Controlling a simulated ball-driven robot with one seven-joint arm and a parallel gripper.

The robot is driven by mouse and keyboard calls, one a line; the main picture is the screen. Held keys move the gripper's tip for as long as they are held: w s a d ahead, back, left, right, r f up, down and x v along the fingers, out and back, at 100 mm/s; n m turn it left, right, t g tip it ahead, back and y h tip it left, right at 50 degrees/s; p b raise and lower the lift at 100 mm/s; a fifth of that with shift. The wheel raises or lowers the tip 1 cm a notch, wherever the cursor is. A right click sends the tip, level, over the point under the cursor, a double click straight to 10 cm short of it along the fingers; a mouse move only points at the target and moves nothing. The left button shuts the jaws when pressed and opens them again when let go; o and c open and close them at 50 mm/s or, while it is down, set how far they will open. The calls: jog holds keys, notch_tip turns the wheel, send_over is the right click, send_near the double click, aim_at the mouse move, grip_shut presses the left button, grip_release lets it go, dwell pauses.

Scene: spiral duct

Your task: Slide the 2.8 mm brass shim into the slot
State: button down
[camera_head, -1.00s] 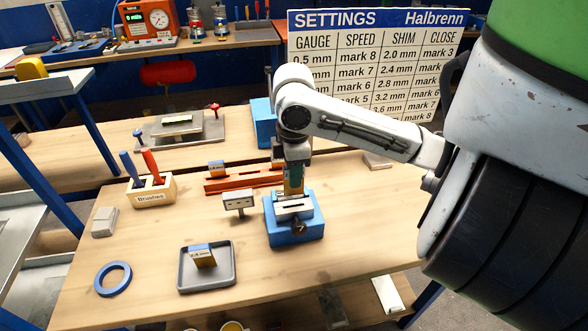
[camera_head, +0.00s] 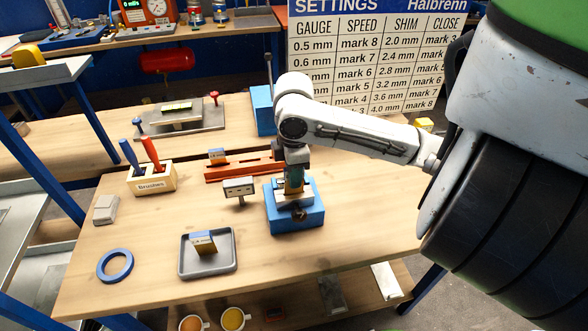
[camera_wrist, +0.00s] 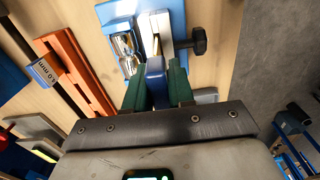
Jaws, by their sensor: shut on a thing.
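The blue slot block (camera_head: 297,216) stands on the near bench, with a metal plate on top and a dark knob at its front. My gripper (camera_head: 294,187) is right over the block, pointing down, and hides most of the slot. In the wrist view the green fingers of my gripper (camera_wrist: 157,88) are shut on the blue grip of the shim (camera_wrist: 155,68). The shim's end reaches down to the metal top of the block (camera_wrist: 122,12). I cannot tell whether it is inside the slot.
A grey tray (camera_head: 208,270) holds another labelled shim (camera_head: 203,244). The bench right of the block is clear.

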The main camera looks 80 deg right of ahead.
jog(key=shift+f, duration=1.5)
jog(key=c, duration=0.9)
grip_release()
notch_tip(320, 180, up, 11)
jog(key=shift+f, duration=0.15)
jog(key=shift+s, duration=0.1)
